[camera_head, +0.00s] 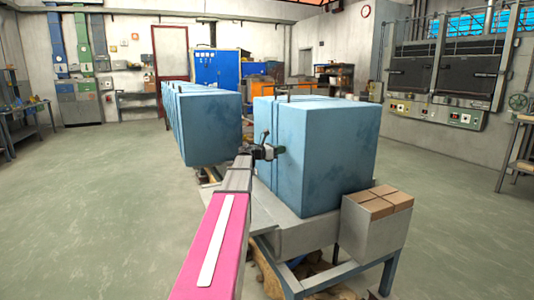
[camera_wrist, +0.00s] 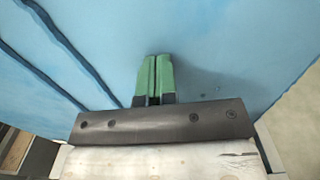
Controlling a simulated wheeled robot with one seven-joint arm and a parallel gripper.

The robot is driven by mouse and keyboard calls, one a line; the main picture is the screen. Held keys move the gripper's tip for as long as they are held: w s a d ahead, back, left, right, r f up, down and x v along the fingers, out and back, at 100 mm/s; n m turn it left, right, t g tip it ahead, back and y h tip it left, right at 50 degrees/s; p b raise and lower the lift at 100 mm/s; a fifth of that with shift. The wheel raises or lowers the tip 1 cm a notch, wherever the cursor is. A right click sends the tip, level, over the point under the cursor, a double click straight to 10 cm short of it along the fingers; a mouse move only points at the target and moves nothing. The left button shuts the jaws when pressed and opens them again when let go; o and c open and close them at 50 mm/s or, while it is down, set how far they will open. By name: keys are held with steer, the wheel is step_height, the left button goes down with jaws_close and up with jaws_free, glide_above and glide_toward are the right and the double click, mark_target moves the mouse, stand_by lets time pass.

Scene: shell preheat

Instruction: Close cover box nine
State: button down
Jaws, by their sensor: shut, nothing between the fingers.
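A large blue cover box (camera_head: 318,150) stands on a grey metal stand at the right front. A row of similar blue boxes (camera_head: 208,125) stands behind it to the left. No number shows on any of them, so I cannot tell which is box nine. My gripper (camera_head: 275,151) is at the left side of the front box. In the wrist view my gripper (camera_wrist: 154,60) has its green fingers together and empty, facing a blue box surface (camera_wrist: 225,50) that fills most of the view. I cannot tell whether the fingertips touch it.
A grey container with brown blocks (camera_head: 380,203) is fixed at the stand's right front. The blue-legged stand (camera_head: 295,238) carries the front box. Open floor (camera_head: 90,190) lies to the left. Wall ovens (camera_head: 445,72) are at the back right.

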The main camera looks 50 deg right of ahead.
steer(key=shift+x, duration=1.25)
steer(key=shift+r, duration=0.1)
steer(key=v, duration=1.4)
steer(key=shift+w+a, duration=0.15)
steer(key=shift+a, duration=0.2)
